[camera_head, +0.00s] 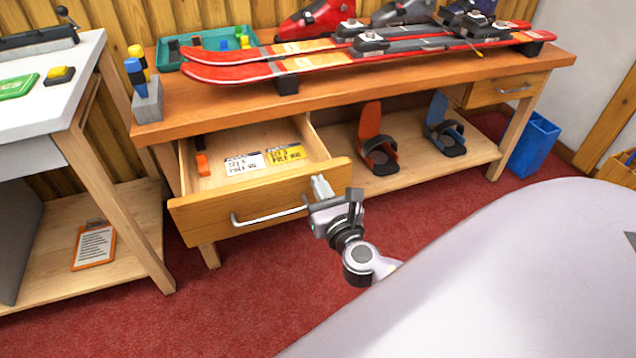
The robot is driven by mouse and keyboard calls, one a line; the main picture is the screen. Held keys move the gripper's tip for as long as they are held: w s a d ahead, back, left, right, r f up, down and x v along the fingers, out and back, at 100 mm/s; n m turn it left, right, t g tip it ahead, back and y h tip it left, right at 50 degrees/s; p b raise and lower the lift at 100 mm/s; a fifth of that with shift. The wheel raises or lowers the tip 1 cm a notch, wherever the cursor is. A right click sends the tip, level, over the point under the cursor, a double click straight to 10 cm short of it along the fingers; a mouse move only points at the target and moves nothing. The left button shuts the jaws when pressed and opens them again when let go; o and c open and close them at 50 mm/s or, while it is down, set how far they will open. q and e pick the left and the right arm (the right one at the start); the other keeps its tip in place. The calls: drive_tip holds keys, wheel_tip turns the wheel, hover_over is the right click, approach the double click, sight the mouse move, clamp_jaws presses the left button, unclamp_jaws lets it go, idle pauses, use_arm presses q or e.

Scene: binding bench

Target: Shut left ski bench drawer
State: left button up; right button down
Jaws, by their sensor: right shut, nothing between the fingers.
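The left ski bench drawer (190,222) is open, pulled out from under the wooden bench top (400,86). It has a curved metal handle (262,219) on its front. Inside lie a white label card (244,164), a yellow label card (285,153) and a small orange item (202,165). My right gripper (321,187) is shut and empty at the right end of the drawer front, beside the handle's right end. I cannot tell whether it touches the drawer. My left gripper is not in view.
Red skis (230,70) and a green tray (168,56) lie on the bench top. Orange (371,122) and blue (437,108) bindings stand on the lower shelf. The right drawer (507,89) is shut. A white side table (62,90) stands left. A blue bin (533,145) stands right.

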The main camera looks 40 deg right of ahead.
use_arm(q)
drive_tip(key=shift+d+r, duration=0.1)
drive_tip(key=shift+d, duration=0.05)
use_arm(e)
drive_tip(key=shift+w+d, duration=0.2)
drive_tip(key=shift+w, duration=0.5)
drive_tip(key=shift+w, duration=0.1)
